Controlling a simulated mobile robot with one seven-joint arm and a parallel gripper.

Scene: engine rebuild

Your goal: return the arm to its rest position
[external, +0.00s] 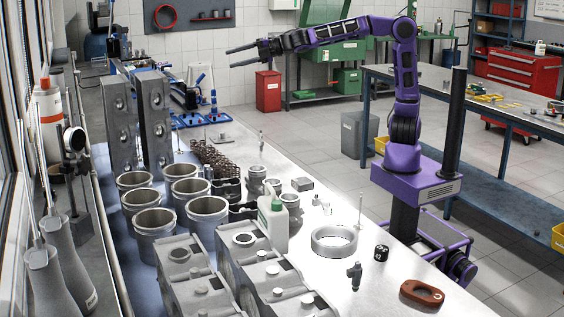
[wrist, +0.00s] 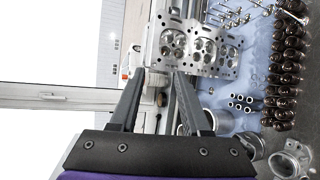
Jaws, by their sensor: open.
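My arm is purple and black and rises from my base at the right of the workbench in the external view. It reaches left over the bench's far part, roughly level. My gripper (external: 242,57) is open and empty, with its two fingers apart, high above the bench. In the wrist view my gripper (wrist: 158,82) also shows open, with nothing between the fingers. Beyond the fingers there is a cylinder head (wrist: 190,45) and the window side of the bench.
The steel workbench (external: 330,285) holds several cylinder liners (external: 208,212), upright cylinder heads (external: 118,112), engine blocks (external: 190,265), a white bottle (external: 272,225) and a metal ring (external: 334,240). A second table (external: 440,88) stands at the right. The air around my gripper is clear.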

